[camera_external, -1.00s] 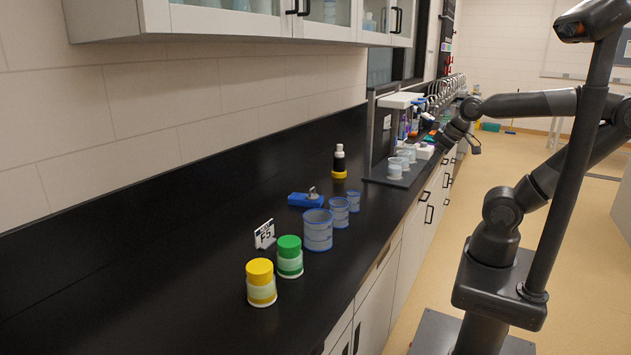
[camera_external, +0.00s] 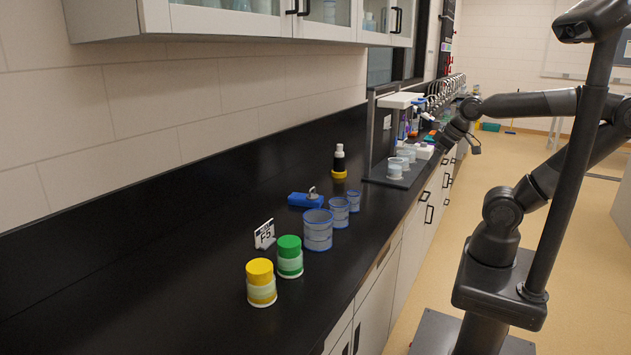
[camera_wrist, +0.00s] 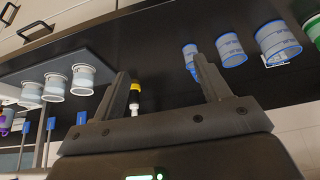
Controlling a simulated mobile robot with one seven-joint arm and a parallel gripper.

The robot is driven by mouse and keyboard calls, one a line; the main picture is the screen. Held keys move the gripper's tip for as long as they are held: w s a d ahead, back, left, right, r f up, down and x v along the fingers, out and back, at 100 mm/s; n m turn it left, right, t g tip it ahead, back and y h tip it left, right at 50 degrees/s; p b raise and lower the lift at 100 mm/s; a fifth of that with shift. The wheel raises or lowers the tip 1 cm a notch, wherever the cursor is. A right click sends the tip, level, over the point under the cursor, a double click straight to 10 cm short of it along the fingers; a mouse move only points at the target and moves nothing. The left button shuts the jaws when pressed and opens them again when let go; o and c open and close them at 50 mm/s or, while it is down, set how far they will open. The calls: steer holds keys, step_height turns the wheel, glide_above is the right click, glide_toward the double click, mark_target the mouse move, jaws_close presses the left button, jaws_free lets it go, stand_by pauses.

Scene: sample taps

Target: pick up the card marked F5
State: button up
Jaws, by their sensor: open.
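The white card marked F5 (camera_external: 264,235) stands upright on the black counter in the external view, behind the green-lidded jar (camera_external: 289,257). In the external view my arm reaches over the counter's front edge near the sample taps, far from the card; the fingers are hard to make out there.
A yellow-lidded jar (camera_external: 261,283) and blue-rimmed beakers (camera_external: 318,231) stand near the card. Behind them are a blue device (camera_external: 304,200) and a dark bottle with a yellow base (camera_external: 339,163). White cups (camera_external: 396,169) stand on a tray. The counter left of the card is clear.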

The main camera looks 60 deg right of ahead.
steer(key=o, duration=0.6)
steer(key=shift+o, duration=0.2)
steer(key=w+a+r, duration=0.2)
steer(key=w+a, duration=0.1)
steer(key=w, duration=0.3)
steer(key=w+a+r, duration=0.2)
steer(key=w+r, duration=0.1)
steer(key=w, duration=0.3)
steer(key=g, duration=0.1)
glide_above(265, 225)
steer(key=s, duration=0.3)
step_height(265, 225, down, 13)
steer(key=x, duration=1)
steer(key=shift+f, duration=0.1)
